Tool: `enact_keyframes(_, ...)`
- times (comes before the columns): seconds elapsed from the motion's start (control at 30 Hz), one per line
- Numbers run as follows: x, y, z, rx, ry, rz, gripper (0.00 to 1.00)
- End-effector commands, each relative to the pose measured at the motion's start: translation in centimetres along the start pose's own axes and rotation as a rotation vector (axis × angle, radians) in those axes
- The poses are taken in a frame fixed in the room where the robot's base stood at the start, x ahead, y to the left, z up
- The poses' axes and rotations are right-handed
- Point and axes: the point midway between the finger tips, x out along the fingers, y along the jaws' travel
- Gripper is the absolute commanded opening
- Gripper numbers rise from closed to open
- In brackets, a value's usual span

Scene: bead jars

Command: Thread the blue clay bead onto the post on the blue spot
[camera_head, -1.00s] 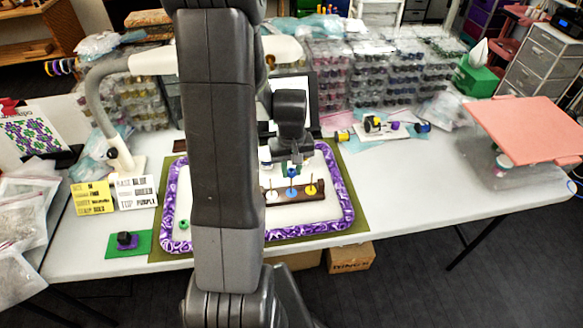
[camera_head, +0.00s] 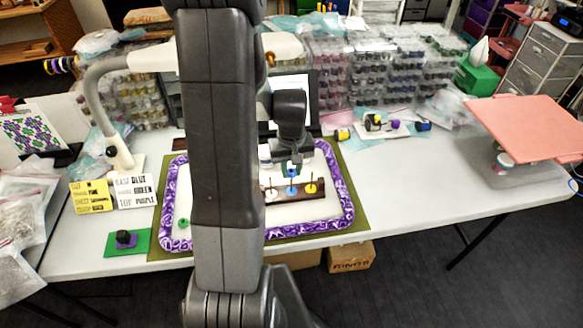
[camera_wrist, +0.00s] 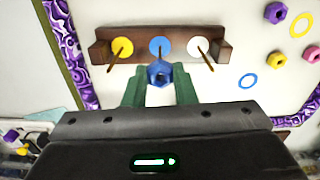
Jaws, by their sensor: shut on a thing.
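The blue clay bead (camera_wrist: 160,73) is held between the green fingers of my gripper (camera_wrist: 160,80) in the wrist view. It also shows as a small blue shape (camera_head: 291,173) in the head view, above the blue spot (camera_head: 291,190). The brown wooden base (camera_wrist: 128,48) carries yellow, blue and white spots in a row. Thin posts rise from the yellow and white spots. The post on the blue spot (camera_wrist: 160,46) is largely hidden behind the bead in the wrist view, so I cannot tell whether the bead is around it.
A purple bead (camera_wrist: 275,12), a pink bead (camera_wrist: 310,55), a yellow bead (camera_wrist: 278,60) and a blue ring (camera_wrist: 247,80) show on the white surface. A green bead (camera_head: 183,223) lies at the left. A purple patterned border (camera_head: 330,226) surrounds the work area.

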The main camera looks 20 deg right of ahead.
Motion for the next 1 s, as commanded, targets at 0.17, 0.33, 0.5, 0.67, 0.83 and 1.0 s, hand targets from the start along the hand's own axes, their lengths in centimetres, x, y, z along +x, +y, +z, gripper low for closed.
enact_keyframes(0.17, 0.3, 0.0, 0.0, 0.000, 0.000, 0.000, 0.03)
enact_keyframes(0.33, 0.6, 0.0, 0.0, 0.000, 0.000, 0.000, 0.03)
enact_keyframes(0.5, 0.8, 0.0, 0.0, 0.000, 0.000, 0.000, 0.03)
enact_keyframes(0.67, 1.0, 0.0, 0.0, 0.000, 0.000, 0.000, 0.03)
enact_keyframes(0.83, 1.3, 0.0, 0.0, 0.000, 0.000, 0.000, 0.03)
enact_keyframes(1.0, 1.5, 0.0, 0.0, 0.000, 0.000, 0.000, 0.03)
